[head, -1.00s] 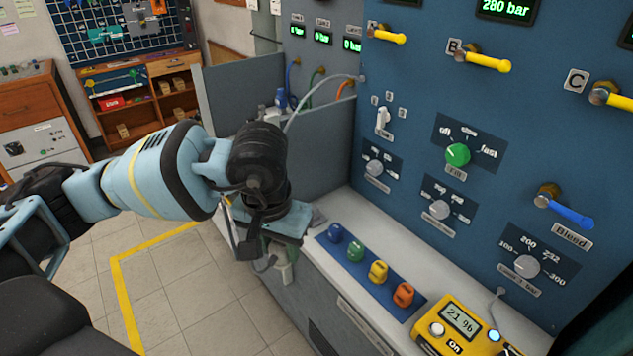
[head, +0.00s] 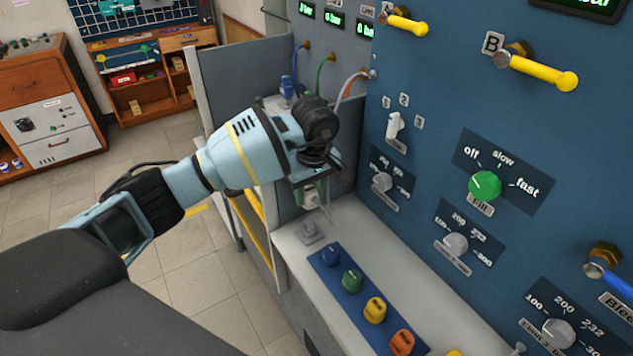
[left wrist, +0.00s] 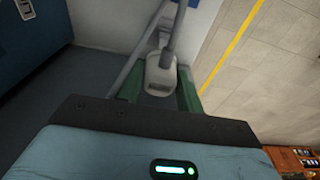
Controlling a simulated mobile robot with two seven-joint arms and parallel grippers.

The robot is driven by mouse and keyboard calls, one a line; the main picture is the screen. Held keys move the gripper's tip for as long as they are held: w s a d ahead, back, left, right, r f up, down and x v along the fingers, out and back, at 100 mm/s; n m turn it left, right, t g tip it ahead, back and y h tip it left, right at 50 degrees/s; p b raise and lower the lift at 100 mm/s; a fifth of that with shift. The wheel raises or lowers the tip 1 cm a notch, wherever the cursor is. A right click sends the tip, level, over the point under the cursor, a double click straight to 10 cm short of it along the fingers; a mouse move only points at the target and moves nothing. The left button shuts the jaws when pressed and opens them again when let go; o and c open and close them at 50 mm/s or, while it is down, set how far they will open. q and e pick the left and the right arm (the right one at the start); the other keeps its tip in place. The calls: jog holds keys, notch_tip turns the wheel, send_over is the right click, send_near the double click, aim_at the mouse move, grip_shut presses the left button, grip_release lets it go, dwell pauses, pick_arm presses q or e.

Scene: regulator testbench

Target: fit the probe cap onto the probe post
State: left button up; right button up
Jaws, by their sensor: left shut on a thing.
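My left gripper (head: 313,200) is shut on a pale grey-white piece, which I take to be the probe cap (left wrist: 161,74). In the left wrist view the cap sits between the green fingers (left wrist: 160,90), with a grey cable rising from it. In the head view the gripper points down and the cap is mostly hidden by the fingers and wrist. A small grey square base with a short stub, likely the probe post (head: 311,231), stands on the bench just below the gripper. The cap appears above and apart from it. My right gripper is not in view.
The white bench (head: 385,240) carries a blue strip (head: 333,276) with blue, green, yellow and orange knobs. A blue panel (head: 430,115) with dials and yellow levers rises at the right. A grey partition (head: 240,110) and cables stand behind the gripper.

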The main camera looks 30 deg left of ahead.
aim_at(309, 220)
pick_arm(q)
jog(key=shift+s+r, duration=0.1)
jog(key=shift+s, duration=0.2)
jog(key=shift+f+b, duration=0.3)
jog(key=shift+f, duration=0.55)
jog(key=shift+f+b, duration=0.7)
jog(key=shift+f, duration=1)
jog(key=shift+r, duration=0.25)
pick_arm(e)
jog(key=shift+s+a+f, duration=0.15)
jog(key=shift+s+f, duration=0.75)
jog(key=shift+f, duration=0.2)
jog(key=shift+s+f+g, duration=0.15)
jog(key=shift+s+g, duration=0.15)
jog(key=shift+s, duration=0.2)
pick_arm(q)
jog(key=shift+f, duration=0.55)
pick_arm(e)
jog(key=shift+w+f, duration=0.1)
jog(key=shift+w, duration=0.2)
pick_arm(q)
jog(key=shift+f, duration=0.35)
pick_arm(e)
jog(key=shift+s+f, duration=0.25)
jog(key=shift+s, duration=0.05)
